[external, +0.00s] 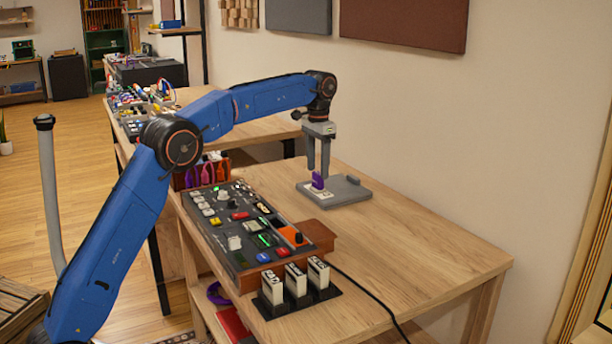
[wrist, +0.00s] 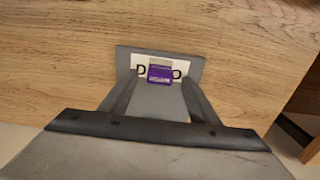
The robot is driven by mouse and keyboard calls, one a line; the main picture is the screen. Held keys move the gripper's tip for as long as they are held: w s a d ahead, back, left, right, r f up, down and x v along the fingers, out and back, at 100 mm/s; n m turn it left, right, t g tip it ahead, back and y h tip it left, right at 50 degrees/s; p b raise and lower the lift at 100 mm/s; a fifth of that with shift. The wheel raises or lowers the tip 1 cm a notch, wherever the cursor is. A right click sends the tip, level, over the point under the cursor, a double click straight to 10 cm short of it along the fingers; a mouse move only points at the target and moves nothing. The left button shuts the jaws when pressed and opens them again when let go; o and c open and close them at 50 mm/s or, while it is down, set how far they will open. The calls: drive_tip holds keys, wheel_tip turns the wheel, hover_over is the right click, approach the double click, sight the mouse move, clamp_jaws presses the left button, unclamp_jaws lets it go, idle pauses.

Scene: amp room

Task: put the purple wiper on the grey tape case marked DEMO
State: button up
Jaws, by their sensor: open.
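The purple wiper (external: 318,181) stands on the white label of the grey tape case (external: 350,194), which lies on the wooden table. In the wrist view the wiper (wrist: 160,73) covers the middle of the label, leaving a D and an O readable on the case (wrist: 123,62). My gripper (external: 318,172) points down over the case with its fingertips close to the wiper's top. It is open, with a finger on each side of the wiper in the wrist view (wrist: 160,88). Whether a finger touches the wiper cannot be told.
A control panel (external: 235,222) with several buttons is left of the case. A black stand (external: 300,300) holds white labelled cases at the front. A rack with purple and red items (external: 207,172) is behind the panel. The table's right front (external: 420,250) is clear except for a black cable.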

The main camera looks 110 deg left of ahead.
sight(318, 173)
wheel_tip(318, 173, up, 7)
drive_tip(key=shift+f, duration=0.1)
idle(0.4)
drive_tip(key=w+d+r+m, duration=0.1)
drive_tip(key=w+d+r, duration=0.25)
drive_tip(key=d, duration=0.65)
drive_tip(key=w+d+r+m, duration=0.1)
drive_tip(key=w+d+r, duration=0.25)
drive_tip(key=d, duration=0.75)
drive_tip(key=s+d+m+t+y, duration=0.1)
drive_tip(key=d+m+t, duration=0.1)
drive_tip(key=d, duration=2.1)
drive_tip(key=s+d+f+m, duration=0.1)
drive_tip(key=s+d+f, duration=0.15)
drive_tip(key=d, duration=0.35)
drive_tip(key=s+d+f+m, duration=0.1)
drive_tip(key=s+d+f, duration=0.1)
drive_tip(key=s+d, duration=0.35)
drive_tip(key=s+d+f+m+t+h, duration=0.1)
drive_tip(key=s+d+f+m+t, duration=0.1)
drive_tip(key=s+d+f, duration=1.6)
drive_tip(key=shift+s+d+f+m+t, duration=0.15)
drive_tip(key=shift+s+f+m+t, duration=0.3)
drive_tip(key=shift+s, duration=0.2)
